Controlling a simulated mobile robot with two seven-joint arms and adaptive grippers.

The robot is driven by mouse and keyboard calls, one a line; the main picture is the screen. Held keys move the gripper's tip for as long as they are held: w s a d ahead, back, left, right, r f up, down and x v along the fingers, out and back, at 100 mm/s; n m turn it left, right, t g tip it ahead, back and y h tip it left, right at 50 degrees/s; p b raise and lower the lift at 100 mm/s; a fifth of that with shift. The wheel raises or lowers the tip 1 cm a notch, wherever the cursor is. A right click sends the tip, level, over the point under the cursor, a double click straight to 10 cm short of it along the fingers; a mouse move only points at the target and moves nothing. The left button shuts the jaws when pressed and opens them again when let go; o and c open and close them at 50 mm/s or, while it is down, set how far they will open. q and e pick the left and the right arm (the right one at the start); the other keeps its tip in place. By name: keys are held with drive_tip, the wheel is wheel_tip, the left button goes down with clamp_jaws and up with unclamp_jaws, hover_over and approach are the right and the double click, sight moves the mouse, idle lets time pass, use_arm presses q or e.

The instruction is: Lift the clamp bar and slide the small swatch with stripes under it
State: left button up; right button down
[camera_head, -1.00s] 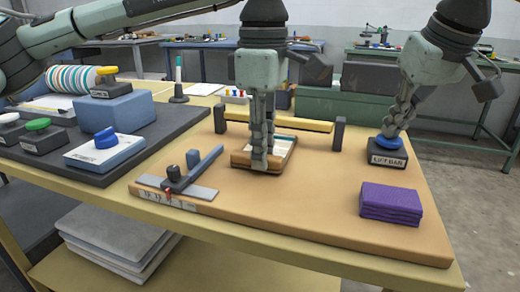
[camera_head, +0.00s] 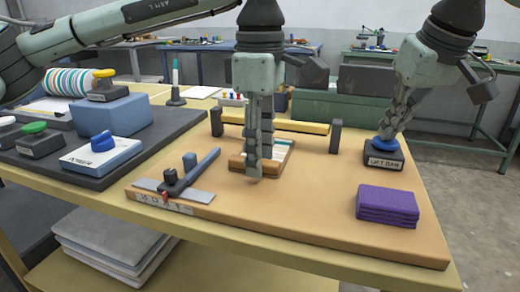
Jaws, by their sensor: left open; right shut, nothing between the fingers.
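The clamp bar, a yellow bar (camera_head: 302,126), spans two dark posts at the back of the brown board (camera_head: 310,205). A small pale swatch with teal stripes (camera_head: 283,147) lies on a brown block (camera_head: 240,163) in front of the bar; the gripper hides part of it. My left gripper (camera_head: 254,172) points down over the block's front edge, open, with its fingers nearly in line from this view. I cannot tell whether it touches the block. My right gripper (camera_head: 386,136) is shut, its tips on the blue button of the box labelled LIFT BAR (camera_head: 386,160).
Folded purple cloth (camera_head: 388,207) lies at the board's right front. A ruler-like stop with a dark arm (camera_head: 190,178) is at the left front. Button boxes, a blue block (camera_head: 113,115) and a striped roll (camera_head: 72,82) stand at the left. The board's middle front is clear.

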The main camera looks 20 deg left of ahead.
drive_tip(key=shift+s+f, duration=0.15)
drive_tip(key=shift+f, duration=0.25)
use_arm(q)
drive_tip(key=shift+s+r, duration=0.5)
drive_tip(key=shift+r, duration=0.5)
drive_tip(key=shift+s+r, duration=0.5)
drive_tip(key=shift+r, duration=0.45)
drive_tip(key=shift+s+r, duration=0.5)
drive_tip(key=shift+r, duration=0.5)
drive_tip(key=shift+r, duration=0.15)
use_arm(e)
drive_tip(key=shift+r, duration=0.15)
use_arm(q)
wheel_tip(320, 180, up, 9)
drive_tip(key=p, duration=0.9)
use_arm(e)
wheel_tip(320, 180, up, 8)
